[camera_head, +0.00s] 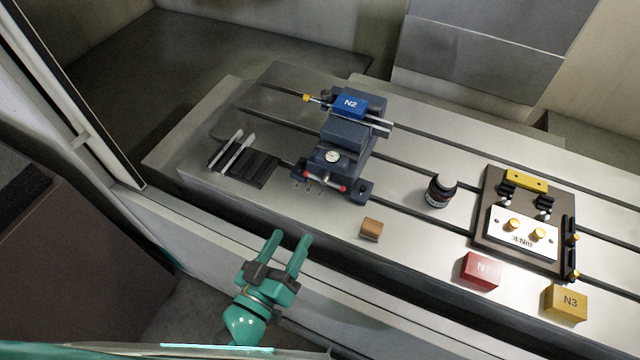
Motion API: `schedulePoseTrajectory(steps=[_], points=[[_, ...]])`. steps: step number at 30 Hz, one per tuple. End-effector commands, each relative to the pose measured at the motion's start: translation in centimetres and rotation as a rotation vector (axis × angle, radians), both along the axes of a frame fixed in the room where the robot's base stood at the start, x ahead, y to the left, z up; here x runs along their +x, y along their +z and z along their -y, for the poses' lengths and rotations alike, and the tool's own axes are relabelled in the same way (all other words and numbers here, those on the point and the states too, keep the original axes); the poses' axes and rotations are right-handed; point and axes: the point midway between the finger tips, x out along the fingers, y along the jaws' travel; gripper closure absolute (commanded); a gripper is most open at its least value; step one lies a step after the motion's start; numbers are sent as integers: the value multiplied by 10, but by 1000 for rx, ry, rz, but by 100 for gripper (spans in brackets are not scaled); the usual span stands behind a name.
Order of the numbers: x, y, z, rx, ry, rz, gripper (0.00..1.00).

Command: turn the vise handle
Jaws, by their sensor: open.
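The vise (349,133) is a dark blue-grey body standing on the slotted metal table, with a blue block marked N2 (350,104) at its far end. The vise handle (326,181) is a short bar with red ends on the vise's near side, lying roughly crosswise. A round white dial (332,156) sits just above it. My gripper (290,240) is teal, open and empty, in front of the table's near edge. It is below and left of the handle, apart from it. Nothing hides the handle.
A black rack (256,168) with metal bars lies left of the vise. A small brown block (371,229) and a dark jar (441,191) stand to the right. Further right are a fixture plate (487,240), a red block (481,270) and a yellow N3 block (566,302). A door frame (75,95) stands at left.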

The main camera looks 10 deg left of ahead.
Motion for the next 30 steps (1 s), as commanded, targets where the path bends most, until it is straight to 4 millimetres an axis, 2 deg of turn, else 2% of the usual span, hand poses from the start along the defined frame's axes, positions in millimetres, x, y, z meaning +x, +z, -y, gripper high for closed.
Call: schedulePoseTrajectory(steps=[3,21,30], points=[[19,1,5,-2,-7,-3,42],[105,3,22,-1,-6,-1,42],[135,1,27,-2,-2,-2,42]])
